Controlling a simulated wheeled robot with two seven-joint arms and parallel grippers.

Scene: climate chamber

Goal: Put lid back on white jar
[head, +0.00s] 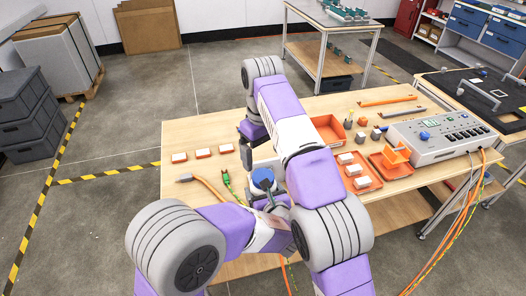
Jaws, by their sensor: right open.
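A small round thing with a blue top and a pale rim (263,179) stands near the table's front edge. It may be the white jar, but I cannot tell if the blue is a lid. No separate lid can be made out. My right gripper (246,153) is dark, open and points down over the table, behind and left of the blue-topped thing. My left arm comes in low from the left and ends close to the blue-topped thing; its fingers (267,198) are small and partly hidden, so their state is unclear.
The wooden table (340,104) carries several white blocks on orange bases (202,153), an orange bin (329,129), orange trays (357,180) and a grey control box (440,137). An orange-handled tool (208,187) and green connector (227,181) lie left of the blue-topped thing.

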